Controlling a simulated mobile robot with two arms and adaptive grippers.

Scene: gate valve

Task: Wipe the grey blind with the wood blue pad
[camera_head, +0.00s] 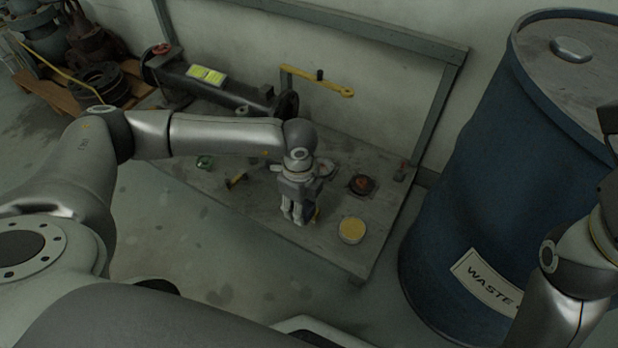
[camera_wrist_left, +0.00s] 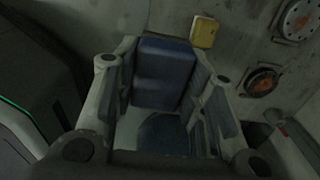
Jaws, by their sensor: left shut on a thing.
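My left gripper (camera_head: 298,217) points down low over the grey bench (camera_head: 374,250). In the left wrist view it is shut on a blue pad (camera_wrist_left: 165,75), which stands between its fingers. In the head view the fingers hide most of the pad. A grey round disc with holes, which looks like the grey blind (camera_wrist_left: 300,18), is at the upper right of the wrist view. It also shows just right of my left wrist in the head view (camera_head: 326,167), partly covered. The pad is apart from it. My right arm is at the right edge; its fingertips are out of frame.
A pipe assembly (camera_head: 215,88) lies at the back, with a yellow wrench (camera_head: 318,81) behind. A blue drum (camera_head: 490,190) stands close on the right.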

